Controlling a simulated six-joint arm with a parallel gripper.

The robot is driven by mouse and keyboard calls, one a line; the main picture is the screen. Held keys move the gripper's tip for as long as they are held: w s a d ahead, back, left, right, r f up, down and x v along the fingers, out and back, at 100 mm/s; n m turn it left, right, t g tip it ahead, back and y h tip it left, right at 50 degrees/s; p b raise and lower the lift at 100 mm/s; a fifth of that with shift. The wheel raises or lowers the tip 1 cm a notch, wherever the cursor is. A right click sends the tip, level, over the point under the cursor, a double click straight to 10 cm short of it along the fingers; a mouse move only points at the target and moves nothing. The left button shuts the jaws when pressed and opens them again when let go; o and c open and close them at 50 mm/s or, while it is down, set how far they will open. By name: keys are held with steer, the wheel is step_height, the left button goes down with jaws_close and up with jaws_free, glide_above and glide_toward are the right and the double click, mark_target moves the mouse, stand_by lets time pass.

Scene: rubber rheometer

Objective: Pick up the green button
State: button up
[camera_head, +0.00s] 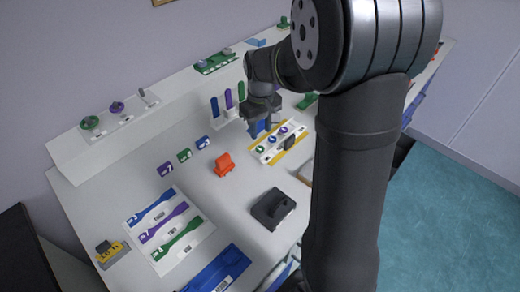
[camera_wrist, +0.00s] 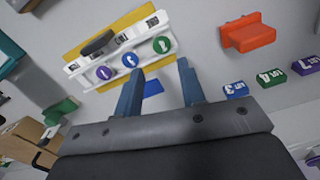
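The green button (camera_wrist: 162,44) is a round green disc with a white mark. It sits at one end of a white rack (camera_wrist: 84,76) on a yellow base, beside a blue button (camera_wrist: 130,60) and a purple button (camera_wrist: 104,72). In the head view the green button (camera_head: 260,149) is small, at the rack's near-left end. My gripper (camera_wrist: 157,80) has two blue fingers, apart, with no object held between them. In the head view my gripper (camera_head: 260,127) hangs just behind and left of the rack, apart from the button.
A dark block (camera_wrist: 98,42) lies on the rack. An orange piece (camera_wrist: 248,34) stands nearby, with small blue, green and purple labelled blocks (camera_wrist: 270,77) beside it. A black box (camera_head: 272,209) is at the front. Bare white table surrounds the orange piece.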

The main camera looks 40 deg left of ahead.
mark_target(260, 149)
steer(key=shift+s+f, duration=0.15)
steer(key=shift+f, duration=3.4)
steer(key=c, duration=0.7)
